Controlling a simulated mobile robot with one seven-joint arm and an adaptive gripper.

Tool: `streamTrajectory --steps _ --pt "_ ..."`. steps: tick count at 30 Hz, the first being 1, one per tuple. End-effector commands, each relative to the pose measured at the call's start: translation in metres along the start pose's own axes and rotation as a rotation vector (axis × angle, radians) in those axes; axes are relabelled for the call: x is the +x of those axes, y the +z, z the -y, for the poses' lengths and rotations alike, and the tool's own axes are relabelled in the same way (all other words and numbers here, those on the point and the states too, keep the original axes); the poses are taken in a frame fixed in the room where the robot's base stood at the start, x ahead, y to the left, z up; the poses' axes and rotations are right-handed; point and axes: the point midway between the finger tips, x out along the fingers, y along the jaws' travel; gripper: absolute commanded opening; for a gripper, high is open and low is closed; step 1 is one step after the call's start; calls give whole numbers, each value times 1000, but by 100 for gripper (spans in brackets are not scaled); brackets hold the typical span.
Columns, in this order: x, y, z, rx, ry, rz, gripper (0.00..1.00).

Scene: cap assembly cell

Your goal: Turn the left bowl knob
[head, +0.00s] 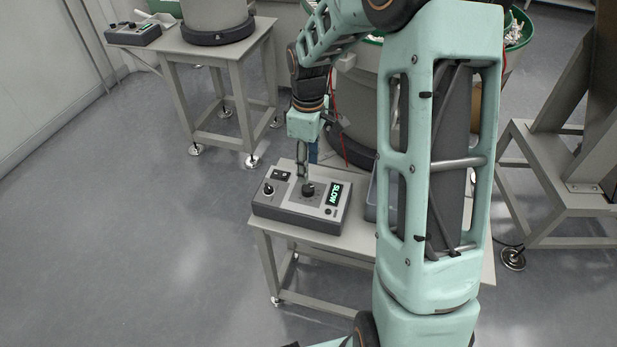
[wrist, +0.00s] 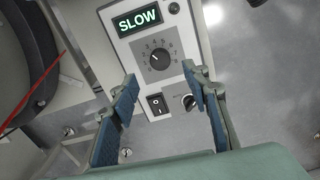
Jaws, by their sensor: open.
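A grey control box (head: 269,207) stands on a low table under my gripper (head: 303,178). Its round black knob (head: 308,190) has a numbered scale around it, and its green display (head: 333,194) reads SLOW. In the wrist view the knob (wrist: 159,59) shows a white mark pointing to the upper left. My gripper (wrist: 161,82) is open and empty, pointing down, its blue-padded fingers apart and the knob beyond their tips. I cannot tell the height left above the knob. A second control box (head: 134,34) stands on another table at the back left.
A rocker switch (wrist: 156,103) and a small silver-and-black switch (wrist: 189,101) sit on the near box beside the knob. A large grey bowl feeder (head: 217,20) stands by the second box. A red cable (wrist: 38,92) hangs at the left in the wrist view. The floor at left is clear.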

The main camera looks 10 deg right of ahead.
Motion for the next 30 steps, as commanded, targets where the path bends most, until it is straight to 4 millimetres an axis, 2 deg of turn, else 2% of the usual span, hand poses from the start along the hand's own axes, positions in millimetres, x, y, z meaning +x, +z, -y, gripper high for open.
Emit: streamTrajectory --steps 3,9,25,30 --pt "-23 0 -1 1 4 -2 43" --pt "-42 0 -1 0 2 -1 43" --pt "-44 0 0 1 1 0 43" --pt "-60 -16 -3 79 34 -34 43"
